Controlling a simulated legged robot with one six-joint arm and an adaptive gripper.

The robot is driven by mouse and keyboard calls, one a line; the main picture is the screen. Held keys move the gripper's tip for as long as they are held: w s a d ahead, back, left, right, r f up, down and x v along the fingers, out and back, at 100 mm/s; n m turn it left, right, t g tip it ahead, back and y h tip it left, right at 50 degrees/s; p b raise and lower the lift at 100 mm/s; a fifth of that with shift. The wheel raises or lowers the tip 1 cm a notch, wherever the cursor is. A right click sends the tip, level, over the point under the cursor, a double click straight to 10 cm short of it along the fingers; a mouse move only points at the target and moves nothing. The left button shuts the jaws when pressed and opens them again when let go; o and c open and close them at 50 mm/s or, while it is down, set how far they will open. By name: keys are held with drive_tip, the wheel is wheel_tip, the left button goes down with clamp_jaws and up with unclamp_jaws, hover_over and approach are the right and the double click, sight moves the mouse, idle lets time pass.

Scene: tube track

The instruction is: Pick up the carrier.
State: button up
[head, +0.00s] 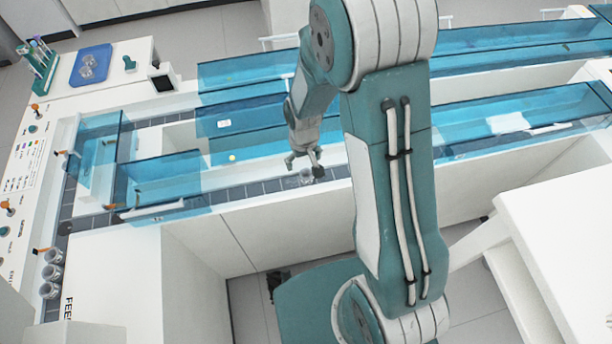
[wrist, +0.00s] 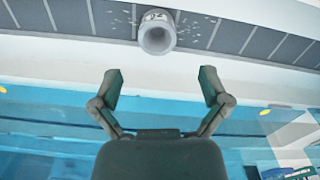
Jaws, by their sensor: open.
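The carrier is a small grey cylinder with a round open top and dark marks on its side. It stands on the dark track (wrist: 265,42) at the top middle of the wrist view (wrist: 157,38). In the head view the carrier (head: 306,175) shows small, just below my gripper (head: 303,160) and partly hidden by it. In the wrist view my gripper (wrist: 161,80) has its two fingers spread wide with nothing between them. The carrier is beyond the fingertips, apart from them and roughly centred between them.
Blue see-through covers (head: 250,122) line the track behind my gripper. Several similar grey cylinders (head: 53,256) stand in a line at the left. A blue tray (head: 91,66) and a tube rack (head: 38,62) are at the top left. A white table (head: 560,240) is at the right.

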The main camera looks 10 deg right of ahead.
sight(306, 175)
drive_tip(key=f, duration=0.2)
drive_tip(key=s+f, duration=0.1)
drive_tip(key=f, duration=0.1)
drive_tip(key=shift+d+f, duration=0.2)
drive_tip(key=shift+f, duration=0.5)
drive_tip(key=c, duration=0.9)
